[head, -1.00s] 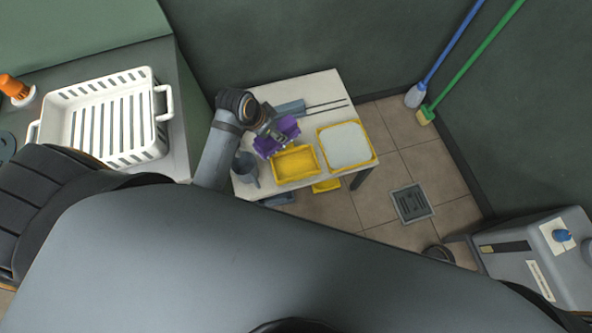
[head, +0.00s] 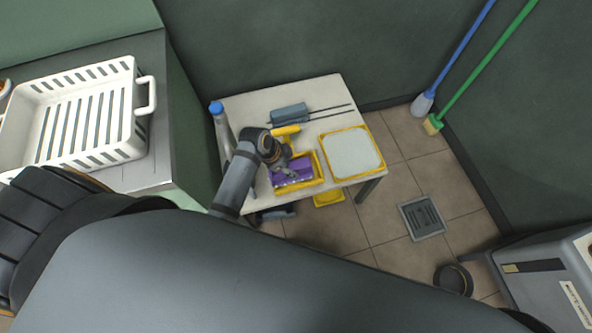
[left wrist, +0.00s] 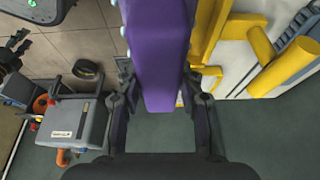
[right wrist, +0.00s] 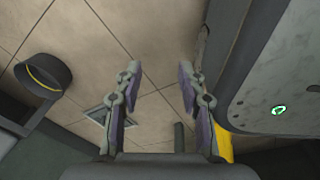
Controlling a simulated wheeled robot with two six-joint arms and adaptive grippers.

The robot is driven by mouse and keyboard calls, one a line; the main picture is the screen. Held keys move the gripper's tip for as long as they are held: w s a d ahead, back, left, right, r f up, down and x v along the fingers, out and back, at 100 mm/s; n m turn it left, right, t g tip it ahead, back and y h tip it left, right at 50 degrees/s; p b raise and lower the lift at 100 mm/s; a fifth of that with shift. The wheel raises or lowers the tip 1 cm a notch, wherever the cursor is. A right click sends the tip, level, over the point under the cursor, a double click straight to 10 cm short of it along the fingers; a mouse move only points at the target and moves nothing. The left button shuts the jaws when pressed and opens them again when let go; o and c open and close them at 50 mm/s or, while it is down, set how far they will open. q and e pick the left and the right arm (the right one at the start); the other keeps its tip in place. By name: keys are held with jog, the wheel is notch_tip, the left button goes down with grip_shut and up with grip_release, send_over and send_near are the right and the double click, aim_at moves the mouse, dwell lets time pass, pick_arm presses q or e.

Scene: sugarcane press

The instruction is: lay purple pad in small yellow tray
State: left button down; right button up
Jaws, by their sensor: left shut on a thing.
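The purple pad (head: 292,172) is in my left gripper (head: 282,170), over the small yellow tray (head: 319,164) in the head view. The pad looks within the tray's rim, but I cannot tell whether it touches the floor of the tray. In the left wrist view the purple pad (left wrist: 160,50) is between the two fingers of the left gripper (left wrist: 160,98), and a yellow edge (left wrist: 207,30) runs beside it. The gripper and pad hide much of the tray. My right gripper (right wrist: 158,82) is open and empty above the tiled floor.
A larger yellow-rimmed tray with a pale inside (head: 352,153) stands right of the small one. Behind are a yellow-handled thing (head: 287,130), a grey-blue block (head: 289,113) and thin rods. A blue-capped bottle (head: 217,110) stands at the table's left. A white basket (head: 85,120) sits further left.

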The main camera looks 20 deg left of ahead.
aim_at(294, 166)
pick_arm(q)
jog(key=f, duration=0.1)
jog(key=w+f, duration=0.2)
jog(key=shift+w+d+f+b, duration=0.15)
jog(key=shift+d+f+b, duration=0.15)
jog(key=shift+b, duration=0.1)
jog(key=shift+w+f, duration=0.25)
jog(key=shift+w, duration=0.1)
jog(key=shift+w+d+f, duration=0.1)
jog(key=shift+f, duration=0.05)
jog(key=shift+w+f+b, duration=0.1)
jog(key=shift+f+b, duration=0.5)
jog(key=shift+f, duration=1.05)
pick_arm(e)
jog(key=shift+w+f, duration=0.3)
jog(key=shift+w, duration=0.7)
jog(key=shift+w+f, duration=0.25)
jog(key=shift+w, duration=0.75)
pick_arm(q)
jog(key=shift+f, duration=0.1)
jog(key=c, duration=0.9)
grip_release()
jog(key=shift+o, duration=0.3)
